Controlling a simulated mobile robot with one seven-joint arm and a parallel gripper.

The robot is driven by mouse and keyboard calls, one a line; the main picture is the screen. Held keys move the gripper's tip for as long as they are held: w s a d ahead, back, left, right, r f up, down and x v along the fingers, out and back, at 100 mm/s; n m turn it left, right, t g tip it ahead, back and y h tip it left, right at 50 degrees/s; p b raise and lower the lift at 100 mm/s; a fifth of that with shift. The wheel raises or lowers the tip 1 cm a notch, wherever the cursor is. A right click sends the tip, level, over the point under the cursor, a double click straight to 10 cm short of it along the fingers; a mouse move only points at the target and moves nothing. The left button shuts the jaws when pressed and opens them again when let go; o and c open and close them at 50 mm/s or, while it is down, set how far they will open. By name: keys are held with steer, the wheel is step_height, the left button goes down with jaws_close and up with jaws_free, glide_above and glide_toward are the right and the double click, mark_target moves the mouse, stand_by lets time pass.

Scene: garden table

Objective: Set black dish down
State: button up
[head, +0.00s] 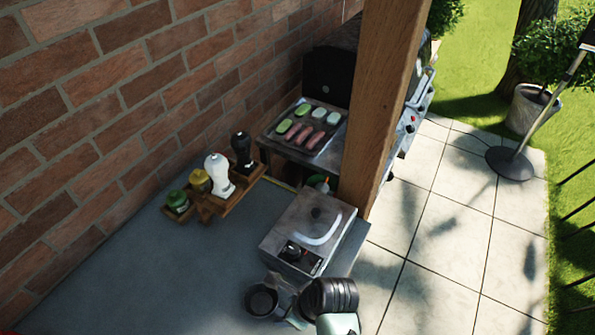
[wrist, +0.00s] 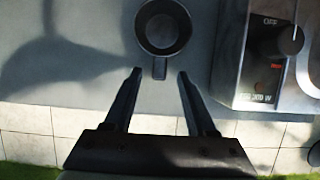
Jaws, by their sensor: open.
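The black dish (head: 262,301) is a small round pan with a short handle. It rests upright on the grey tabletop near the front edge, left of the hot plate. In the wrist view the dish (wrist: 163,27) is at the top centre, with its handle pointing down toward my gripper. My gripper (wrist: 159,74) is open, with one finger on each side of the handle's end and a gap on both sides. In the head view my gripper (head: 284,299) is just right of the dish, and my wrist partly hides the area there.
A metal hot plate (head: 305,225) with a knob stands close on the right; its knob reads OFF in the wrist view. Bottles on a wooden rack (head: 222,203) stand by the brick wall. A grill with food (head: 310,128) is behind. A wooden post (head: 383,100) rises right. The left tabletop is clear.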

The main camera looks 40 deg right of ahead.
steer(key=v, duration=0.7)
steer(key=shift+r, duration=0.4)
steer(key=shift+s, duration=0.1)
steer(key=w+r+n+t+h, duration=0.3)
steer(key=w+r+n+t, duration=0.3)
steer(key=w+r+n, duration=0.7)
steer(key=w+a+r+n+t+h, duration=0.1)
steer(key=w+a+r+n+t, duration=0.15)
steer(key=r, duration=0.75)
steer(key=w+a+r+n+t, duration=0.1)
steer(key=w+r+t, duration=0.15)
steer(key=r, duration=0.65)
steer(key=a+r+n+t, duration=0.2)
steer(key=a+r+n, duration=0.1)
steer(key=r, duration=0.5)
steer(key=a+r+n+t, duration=0.3)
steer(key=r, duration=0.4)
steer(key=s+a+r+n+t+y, duration=0.1)
steer(key=s+a+r+n+t, duration=0.2)
steer(key=r, duration=0.5)
steer(key=s+a+r+n+t+y, duration=0.1)
steer(key=s+a+r+n+t, duration=0.3)
steer(key=s+r+n, duration=0.2)
step_height(320, 180, up, 4)
steer(key=shift+s+a+f, duration=0.2)
steer(key=shift+s, duration=0.85)
